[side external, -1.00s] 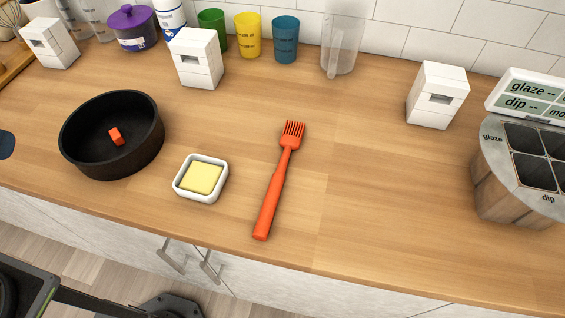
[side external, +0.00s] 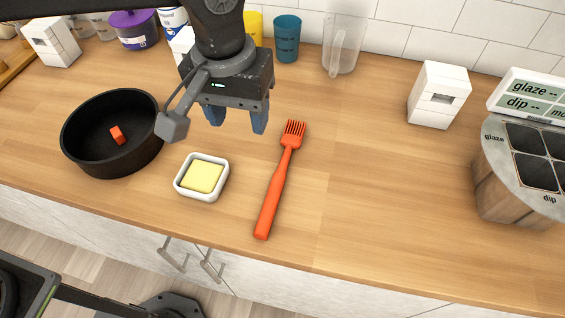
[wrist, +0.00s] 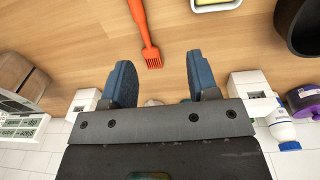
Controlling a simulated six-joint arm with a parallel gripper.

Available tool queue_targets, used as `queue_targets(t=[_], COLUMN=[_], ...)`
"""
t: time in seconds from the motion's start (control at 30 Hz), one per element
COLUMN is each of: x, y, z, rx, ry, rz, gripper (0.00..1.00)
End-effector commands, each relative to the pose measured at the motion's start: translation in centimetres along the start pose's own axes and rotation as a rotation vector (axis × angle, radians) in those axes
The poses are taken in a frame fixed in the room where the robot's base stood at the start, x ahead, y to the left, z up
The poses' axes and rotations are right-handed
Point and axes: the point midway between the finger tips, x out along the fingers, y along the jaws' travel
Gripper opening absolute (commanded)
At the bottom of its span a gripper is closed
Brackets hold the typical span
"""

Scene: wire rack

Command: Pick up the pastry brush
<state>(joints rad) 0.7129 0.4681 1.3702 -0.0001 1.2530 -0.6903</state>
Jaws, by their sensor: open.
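The orange-red pastry brush (side external: 278,182) lies flat on the wooden counter, bristle end toward the wall and handle toward the front edge. It also shows in the wrist view (wrist: 143,28), with its bristles just beyond my fingers and part of its handle out of frame. My gripper (side external: 236,118) is open and empty, with blue fingers pointing down. It hangs above the counter, left of the bristle end in the side view. In the wrist view the two fingertips (wrist: 160,70) are apart with nothing between them.
A white dish (side external: 201,195) with a yellow block sits left of the brush. A black pan (side external: 85,155) holding a small red block stands farther left. White blocks (side external: 437,95), cups and a clear jug (side external: 343,45) line the back. A labelled bin (side external: 500,190) stands right. Counter right of the brush is clear.

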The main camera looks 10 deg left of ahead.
Motion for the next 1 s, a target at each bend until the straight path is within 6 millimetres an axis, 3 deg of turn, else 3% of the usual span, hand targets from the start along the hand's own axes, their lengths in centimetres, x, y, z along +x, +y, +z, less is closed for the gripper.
queue_targets(t=[0.03, 0.1, 0.23, 0.37, 0.7, 1.0], x=[1.2, 2.1, 3.2, 4.7, 10.7, 13.1], y=[1.7, 3.1, 4.4, 4.5, 4.3, 4.3], z=[0.4, 0.7, 1.1, 1.2, 1.4, 1.7], rx=[0.006, 0.005, 0.002, 0.001, 0.001, 0.002], ry=[-0.016, -0.027, -0.039, -0.042, -0.041, -0.041], rz=[-0.012, -0.022, -0.033, -0.036, -0.034, -0.034], gripper=[0.54, 0.54, 0.54, 0.54, 0.54, 0.54])
